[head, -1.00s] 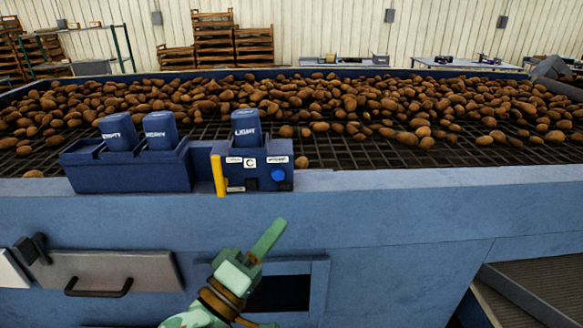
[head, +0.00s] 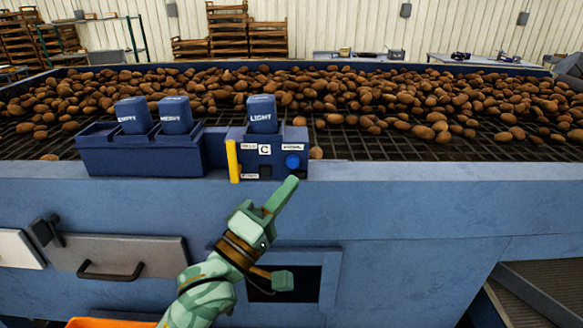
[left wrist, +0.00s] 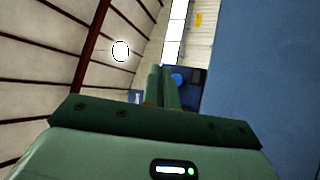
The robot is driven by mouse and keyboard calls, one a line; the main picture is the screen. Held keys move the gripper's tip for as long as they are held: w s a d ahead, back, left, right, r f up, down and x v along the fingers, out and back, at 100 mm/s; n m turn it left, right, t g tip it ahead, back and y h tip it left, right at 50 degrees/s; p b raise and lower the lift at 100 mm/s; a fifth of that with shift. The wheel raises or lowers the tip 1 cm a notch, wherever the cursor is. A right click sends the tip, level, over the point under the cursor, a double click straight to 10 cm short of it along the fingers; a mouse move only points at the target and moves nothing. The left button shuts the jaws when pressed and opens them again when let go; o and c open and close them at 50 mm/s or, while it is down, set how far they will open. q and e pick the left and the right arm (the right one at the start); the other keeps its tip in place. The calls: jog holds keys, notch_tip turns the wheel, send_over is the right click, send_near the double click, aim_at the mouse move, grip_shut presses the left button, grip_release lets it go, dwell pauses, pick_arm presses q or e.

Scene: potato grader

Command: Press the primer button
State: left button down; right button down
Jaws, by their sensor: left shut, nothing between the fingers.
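A round blue button (head: 292,161) sits on the front of a small dark-blue box (head: 268,171), beside white labels too small to read. I take it for the primer button. It also shows in the left wrist view (left wrist: 178,79), close beside the fingertips. My left gripper (head: 287,190) is shut and empty, its fingers pointing up and slightly right. In the head view the fingertips are just below the button, with a small gap between them in the picture. The true distance is hard to tell. My right gripper is not in view.
A cup marked LIGHT (head: 262,115) stands in the box, with a yellow bar (head: 233,161) at its left side. A blue holder (head: 140,160) left of it carries two more cups. Potatoes (head: 330,88) lie on the grid behind. A drawer handle (head: 110,275) projects at lower left.

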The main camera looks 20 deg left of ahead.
aim_at(293, 162)
pick_arm(q)
jog(key=w, duration=0.2)
jog(key=w+a, duration=0.1)
jog(key=shift+w+a, duration=0.1)
jog(key=shift+w, duration=0.25)
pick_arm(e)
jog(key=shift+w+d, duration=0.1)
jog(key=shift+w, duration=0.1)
pick_arm(q)
jog(key=shift+a, duration=0.1)
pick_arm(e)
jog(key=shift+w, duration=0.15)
pick_arm(q)
jog(key=shift+s, duration=0.1)
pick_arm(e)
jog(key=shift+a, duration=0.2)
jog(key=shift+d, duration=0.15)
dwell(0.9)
pick_arm(q)
jog(key=shift+p, duration=0.3)
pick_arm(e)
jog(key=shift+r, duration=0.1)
pick_arm(q)
jog(key=shift+w+d, duration=0.2)
jog(key=shift+w, duration=0.3)
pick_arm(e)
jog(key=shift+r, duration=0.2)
